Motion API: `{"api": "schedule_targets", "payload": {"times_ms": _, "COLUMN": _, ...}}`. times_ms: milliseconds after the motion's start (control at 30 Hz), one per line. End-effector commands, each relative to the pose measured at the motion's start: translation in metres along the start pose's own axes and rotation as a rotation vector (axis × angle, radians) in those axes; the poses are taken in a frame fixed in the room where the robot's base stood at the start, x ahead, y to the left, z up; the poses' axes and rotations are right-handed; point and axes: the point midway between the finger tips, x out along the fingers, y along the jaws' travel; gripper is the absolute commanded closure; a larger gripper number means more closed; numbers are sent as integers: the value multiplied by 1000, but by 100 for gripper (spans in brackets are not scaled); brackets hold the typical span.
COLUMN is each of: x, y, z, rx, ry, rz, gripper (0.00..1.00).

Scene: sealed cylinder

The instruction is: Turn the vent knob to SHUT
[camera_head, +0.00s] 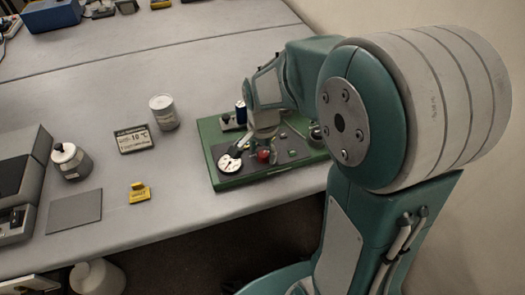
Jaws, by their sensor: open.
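A green board (228,184) with a dark panel lies near the table's front edge, in the middle of the head view. A round white dial (230,163) with dark marks sits at its front left. A small red round part (263,156) sits right of the dial. I cannot tell for sure which part is the vent knob, nor read any SHUT mark. My gripper (254,147) is open and points down over the panel, close to the dial and the red part. Its fingertips are small here, and I cannot tell whether they touch anything. My wrist hides part of the panel.
A dark blue cylinder (241,112) stands at the board's back left.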

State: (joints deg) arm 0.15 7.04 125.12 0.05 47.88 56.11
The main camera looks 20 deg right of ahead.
Motion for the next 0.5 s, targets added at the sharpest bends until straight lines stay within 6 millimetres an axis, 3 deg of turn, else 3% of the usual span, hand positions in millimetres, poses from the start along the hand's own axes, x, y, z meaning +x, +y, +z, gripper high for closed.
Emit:
{"api": "schedule_targets", "payload": {"times_ms": 167, "x": 0, "y": 0, "z": 0, "rx": 0, "ry": 1, "rz": 0, "gripper": 27}}
{"api": "schedule_targets", "payload": {"times_ms": 233, "x": 0, "y": 0, "z": 0, "rx": 0, "ry": 1, "rz": 0, "gripper": 49}}
{"api": "schedule_targets", "payload": {"times_ms": 333, "x": 0, "y": 0, "z": 0, "rx": 0, "ry": 1, "rz": 0, "gripper": 93}}
{"api": "schedule_targets", "payload": {"times_ms": 367, "x": 0, "y": 0, "z": 0, "rx": 0, "ry": 1, "rz": 0, "gripper": 100}}
{"api": "schedule_targets", "payload": {"times_ms": 500, "x": 0, "y": 0, "z": 1, "rx": 0, "ry": 0, "rz": 0, "gripper": 100}}
